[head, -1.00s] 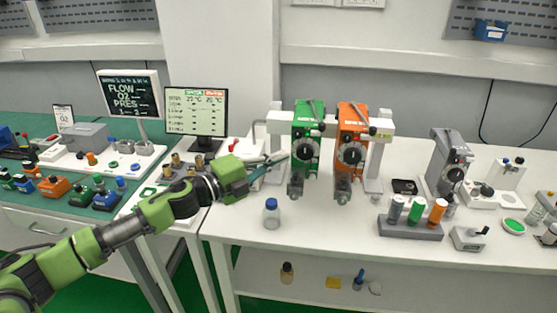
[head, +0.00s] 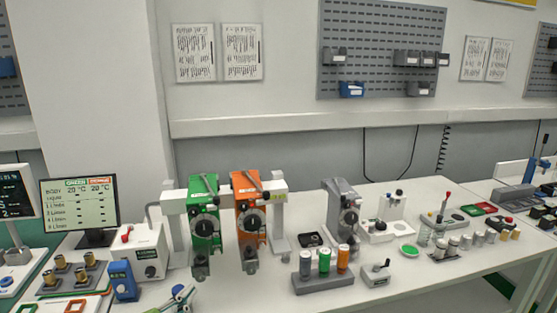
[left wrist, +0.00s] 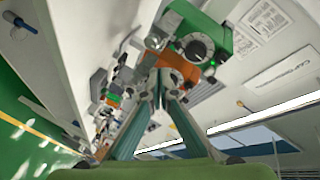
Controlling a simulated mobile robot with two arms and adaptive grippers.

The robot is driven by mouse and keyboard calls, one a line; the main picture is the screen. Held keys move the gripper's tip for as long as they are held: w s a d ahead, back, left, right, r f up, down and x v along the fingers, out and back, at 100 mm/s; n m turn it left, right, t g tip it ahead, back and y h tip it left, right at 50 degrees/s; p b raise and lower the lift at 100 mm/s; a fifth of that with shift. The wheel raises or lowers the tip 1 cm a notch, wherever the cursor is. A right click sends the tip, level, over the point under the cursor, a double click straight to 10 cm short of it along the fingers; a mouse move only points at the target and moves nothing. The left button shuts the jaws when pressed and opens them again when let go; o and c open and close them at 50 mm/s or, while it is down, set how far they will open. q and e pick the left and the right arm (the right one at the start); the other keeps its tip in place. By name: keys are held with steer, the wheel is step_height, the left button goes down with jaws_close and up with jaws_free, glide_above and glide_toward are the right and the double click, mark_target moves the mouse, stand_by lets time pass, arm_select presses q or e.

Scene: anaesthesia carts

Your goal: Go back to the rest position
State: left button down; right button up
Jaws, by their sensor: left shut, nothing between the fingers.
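My left gripper (head: 181,293) shows only in part at the bottom edge of the head view, in front of the green vaporizer (head: 204,228). In the left wrist view, its two teal fingers (left wrist: 163,76) converge at their tips, shut with nothing between them. The green vaporizer also shows beyond the fingertips in the wrist view (left wrist: 205,42). The orange vaporizer (head: 249,212) stands right of the green one, both upright on their mount. My right gripper is in neither view.
A blue device (head: 123,281) stands left of my left gripper. A monitor (head: 80,207) is at left. A rack with grey, green and orange cylinders (head: 323,281) and a grey vaporizer (head: 342,212) stand to the right. White counter (head: 262,292) is bare before the mount.

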arm_select(q)
steer(key=s+d+f+n+g+y, duration=0.1)
steer(key=s+f+n+g, duration=0.4)
steer(key=s, duration=0.6)
steer(key=s+f+n+g+y, duration=0.1)
steer(key=s+f+n+g, duration=0.15)
steer(key=s+f, duration=0.65)
steer(key=s+d+f+n+g+y, duration=0.1)
steer(key=s+f+n+g, duration=0.35)
steer(key=s, duration=0.85)
step_height(320, 180, down, 25)
steer(key=s+m+g, duration=0.1)
steer(key=g, duration=0.1)
steer(key=s+a+f+b, duration=0.1)
steer(key=s+a+f, duration=0.2)
steer(key=s+f, duration=1.4)
steer(key=shift+s+f+g, duration=0.35)
steer(key=shift+f+g, duration=0.05)
steer(key=shift+f, duration=0.05)
